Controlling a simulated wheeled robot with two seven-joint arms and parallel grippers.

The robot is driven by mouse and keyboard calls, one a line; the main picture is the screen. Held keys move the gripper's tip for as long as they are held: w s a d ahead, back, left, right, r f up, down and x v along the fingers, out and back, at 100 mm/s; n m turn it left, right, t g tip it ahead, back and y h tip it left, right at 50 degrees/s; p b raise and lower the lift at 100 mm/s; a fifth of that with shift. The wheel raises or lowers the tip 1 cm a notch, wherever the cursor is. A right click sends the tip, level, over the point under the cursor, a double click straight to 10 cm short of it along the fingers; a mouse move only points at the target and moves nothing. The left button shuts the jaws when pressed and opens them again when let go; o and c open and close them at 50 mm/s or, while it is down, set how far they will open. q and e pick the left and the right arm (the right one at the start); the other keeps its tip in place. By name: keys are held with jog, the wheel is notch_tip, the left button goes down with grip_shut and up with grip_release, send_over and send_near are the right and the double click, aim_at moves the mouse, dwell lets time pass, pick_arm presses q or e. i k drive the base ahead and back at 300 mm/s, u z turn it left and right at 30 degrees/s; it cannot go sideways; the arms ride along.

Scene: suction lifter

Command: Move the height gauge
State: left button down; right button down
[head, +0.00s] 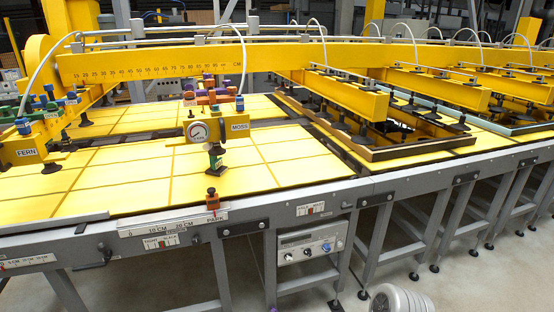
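No part is clearly labelled as the height gauge. A round white dial (198,131) sits on a yellow suction unit marked MOSS (238,128), above the yellow panel. A white ruler (160,222) marked in CM runs along the table's front edge. A small red and black slider (212,198) stands at its right part, near the word PARK. I cannot tell which of these is the height gauge. Neither of my grippers shows in the head view.
A yellow beam (160,65) with a CM scale spans the back. A yellow unit marked FERN (25,150) is at the left. Yellow cross-arms (345,92) with suction cups hang over a framed panel at the right. A control box (310,242) hangs under the table. A grey rounded object (400,299) shows at the bottom.

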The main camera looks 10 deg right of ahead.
aim_at(216, 169)
jog(key=z, duration=0.9)
jog(key=i, duration=1.15)
jog(key=u, duration=0.6)
